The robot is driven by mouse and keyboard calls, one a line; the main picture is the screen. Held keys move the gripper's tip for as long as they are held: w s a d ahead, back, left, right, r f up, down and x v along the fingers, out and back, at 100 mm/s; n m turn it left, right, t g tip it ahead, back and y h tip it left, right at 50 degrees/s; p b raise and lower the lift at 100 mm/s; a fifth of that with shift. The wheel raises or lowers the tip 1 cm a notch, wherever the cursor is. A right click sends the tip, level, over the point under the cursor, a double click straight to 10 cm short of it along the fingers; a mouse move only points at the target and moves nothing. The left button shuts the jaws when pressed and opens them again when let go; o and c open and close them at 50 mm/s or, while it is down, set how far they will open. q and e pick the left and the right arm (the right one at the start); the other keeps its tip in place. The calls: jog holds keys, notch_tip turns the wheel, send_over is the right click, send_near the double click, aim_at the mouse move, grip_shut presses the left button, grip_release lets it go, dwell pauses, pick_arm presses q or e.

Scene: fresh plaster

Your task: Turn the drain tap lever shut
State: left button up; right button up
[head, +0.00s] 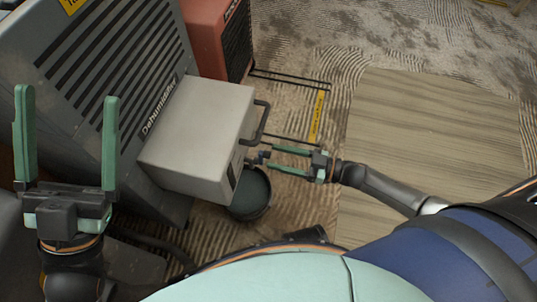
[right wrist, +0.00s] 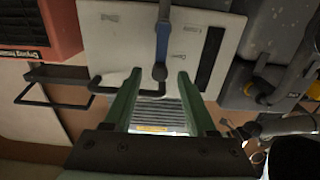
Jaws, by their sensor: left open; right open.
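The drain tap sits on the front of a pale box-shaped tank (head: 200,130). Its blue lever (head: 263,155) is small in the head view. In the right wrist view the lever (right wrist: 162,42) runs up the picture from a dark tap end (right wrist: 160,72). My right gripper (head: 270,159) is open, its fingertips at the tap. In its wrist view the dark end lies between the fingertips (right wrist: 159,74); contact cannot be told. My left gripper (head: 66,96) is open and empty at the far left, away from the tap.
A dark round bucket (head: 250,196) stands below the tap. A black handle (head: 261,122) sticks out from the tank front. The grey dehumidifier (head: 105,75) stands behind the tank, with a red heater (head: 218,38) beyond. Wooden boards (head: 430,150) lie clear at right.

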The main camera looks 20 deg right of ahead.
aim_at(269, 155)
jog(key=shift+x, duration=1.6)
grip_shut()
